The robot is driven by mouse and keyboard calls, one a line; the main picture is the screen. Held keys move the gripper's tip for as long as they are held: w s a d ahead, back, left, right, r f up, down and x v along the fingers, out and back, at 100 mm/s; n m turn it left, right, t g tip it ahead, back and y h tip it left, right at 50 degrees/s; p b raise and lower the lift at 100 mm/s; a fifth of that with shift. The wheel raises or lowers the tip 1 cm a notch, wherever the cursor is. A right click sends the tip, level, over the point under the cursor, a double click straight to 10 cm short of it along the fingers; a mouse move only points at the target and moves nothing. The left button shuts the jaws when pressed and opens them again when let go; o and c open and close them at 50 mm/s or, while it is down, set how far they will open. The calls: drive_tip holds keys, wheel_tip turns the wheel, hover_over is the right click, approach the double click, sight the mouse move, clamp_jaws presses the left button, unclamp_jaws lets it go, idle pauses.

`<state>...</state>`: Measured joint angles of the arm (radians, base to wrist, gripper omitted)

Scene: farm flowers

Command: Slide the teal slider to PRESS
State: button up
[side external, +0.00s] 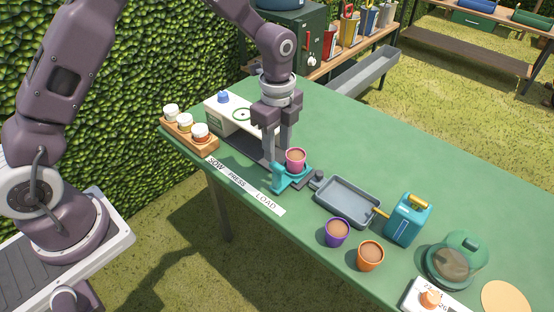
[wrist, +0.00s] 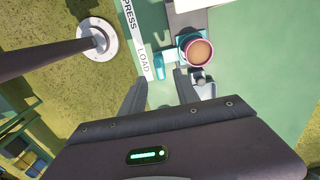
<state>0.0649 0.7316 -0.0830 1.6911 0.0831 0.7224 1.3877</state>
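The teal slider (side external: 281,184) sits at the LOAD end of the label strip (side external: 245,188), in front of the white press station (side external: 229,117). A pink pot (side external: 296,160) with brown fill stands upright on it. In the wrist view the slider's teal handle (wrist: 164,58) sticks out beside the LOAD word, left of the pot (wrist: 197,50). My gripper (side external: 277,154) points down just behind the pot in the side view. In the wrist view my gripper (wrist: 161,80) has its fingers apart, with the handle just beyond and between the tips. Contact cannot be told.
A grey tray (side external: 347,202) lies right of the slider. A purple pot (side external: 336,232), an orange pot (side external: 370,255) and a teal watering can (side external: 407,219) stand further right. A wooden rack of jars (side external: 188,133) is at the left. The table's back right is clear.

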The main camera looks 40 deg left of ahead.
sight(277, 164)
wheel_tip(277, 164, down, 5)
drive_tip(key=shift+f, duration=0.1)
drive_tip(key=shift+c, duration=0.5)
clamp_jaws()
idle(0.9)
